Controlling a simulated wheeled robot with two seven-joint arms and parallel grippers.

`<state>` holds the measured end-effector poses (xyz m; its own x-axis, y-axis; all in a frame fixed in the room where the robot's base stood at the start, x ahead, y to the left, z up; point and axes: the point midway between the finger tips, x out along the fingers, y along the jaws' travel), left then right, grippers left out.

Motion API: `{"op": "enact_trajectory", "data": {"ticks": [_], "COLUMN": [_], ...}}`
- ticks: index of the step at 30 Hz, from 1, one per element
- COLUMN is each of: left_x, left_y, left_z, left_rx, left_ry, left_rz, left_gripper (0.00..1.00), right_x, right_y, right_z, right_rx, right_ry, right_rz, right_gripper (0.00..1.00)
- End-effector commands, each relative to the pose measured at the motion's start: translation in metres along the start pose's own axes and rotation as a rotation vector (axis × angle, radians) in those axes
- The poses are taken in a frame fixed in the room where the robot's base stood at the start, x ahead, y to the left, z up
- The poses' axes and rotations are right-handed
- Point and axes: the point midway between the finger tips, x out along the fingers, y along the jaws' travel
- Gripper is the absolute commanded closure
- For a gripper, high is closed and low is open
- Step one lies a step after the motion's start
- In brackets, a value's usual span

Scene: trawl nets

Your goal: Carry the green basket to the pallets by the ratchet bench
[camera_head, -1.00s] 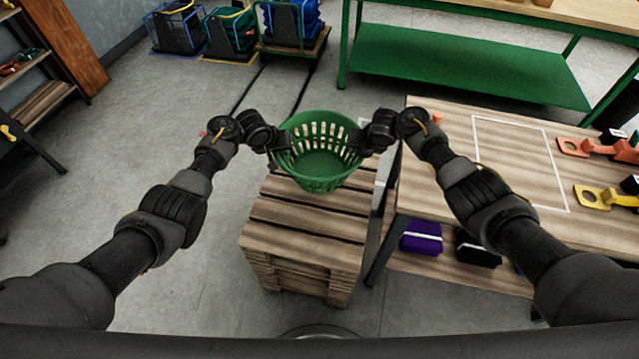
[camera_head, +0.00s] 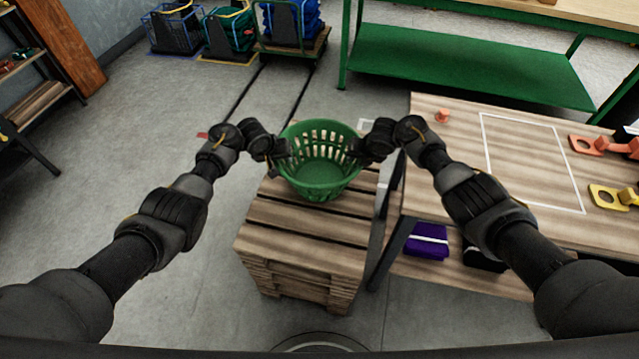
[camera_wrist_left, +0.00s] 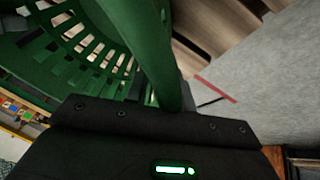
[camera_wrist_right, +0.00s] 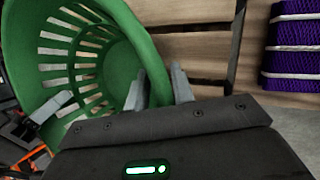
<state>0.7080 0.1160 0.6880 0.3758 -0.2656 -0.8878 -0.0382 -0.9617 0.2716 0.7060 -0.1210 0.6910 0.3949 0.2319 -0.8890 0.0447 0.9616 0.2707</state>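The green basket (camera_head: 318,178) is upright, held between my two grippers over the far part of the stacked wooden pallets (camera_head: 300,235). I cannot tell whether its bottom touches the top boards. My left gripper (camera_head: 283,152) is shut on the basket's left rim; the rim (camera_wrist_left: 150,45) runs down into the fingers in the left wrist view. My right gripper (camera_head: 356,150) is shut on the right rim, with a finger on each side of the wall in the right wrist view (camera_wrist_right: 160,88). The basket looks empty. The ratchet bench (camera_head: 450,145) stands right of the pallets.
Orange (camera_head: 586,145) and yellow ratchet pieces lie on the bench's right side. A purple bundle (camera_head: 427,240) sits on its lower shelf, close to the pallets. A green workbench (camera_head: 460,65) and several crates (camera_head: 175,32) stand at the back. The floor left of the pallets is clear.

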Motion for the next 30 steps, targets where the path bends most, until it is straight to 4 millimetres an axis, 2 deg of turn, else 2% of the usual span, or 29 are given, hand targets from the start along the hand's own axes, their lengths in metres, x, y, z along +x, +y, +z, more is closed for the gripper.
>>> {"op": "enact_trajectory", "data": {"ticks": [7,21,30], "left_x": [-0.004,-0.067,-0.081], "left_y": [0.002,0.002,0.0], "left_z": [0.004,0.001,0.001], "left_rx": [0.002,0.001,0.0], "left_ry": [-0.008,0.0,0.001], "left_rz": [0.004,0.005,0.0], "left_gripper": [0.75,0.75,0.75], "right_x": [0.001,0.001,0.001], "right_y": [0.002,0.002,0.002], "right_z": [-0.001,-0.002,-0.002], "right_rx": [-0.001,-0.002,-0.002], "right_ry": [0.001,0.002,0.002], "right_rz": [0.003,0.003,0.003], "right_gripper": [0.76,0.76,0.76]}}
